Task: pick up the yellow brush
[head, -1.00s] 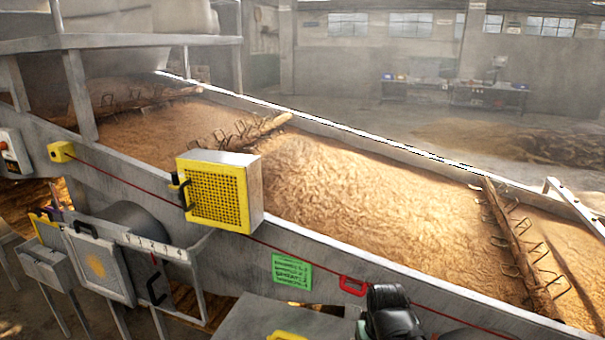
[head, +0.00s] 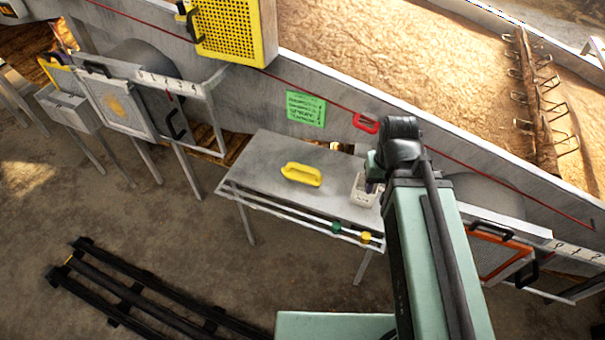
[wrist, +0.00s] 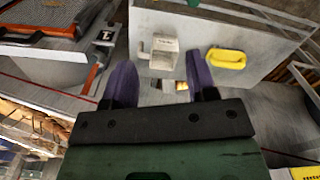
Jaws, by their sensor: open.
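The yellow brush (head: 301,174) lies on a grey metal table in the head view, with its loop handle upward. In the wrist view, the brush (wrist: 227,59) is to the right of my gripper's fingers. My gripper (wrist: 159,58) is open, with two purple fingers apart and nothing held between them. In the head view my gripper is mostly hidden by my green arm, near the right end of the table.
The grey table (head: 262,150) also bears a small pale box (head: 362,190), right of the brush. A railing with green and yellow knobs runs along its front. The sloping trough wall (head: 420,150) stands behind. A black pallet (head: 150,295) lies on the floor.

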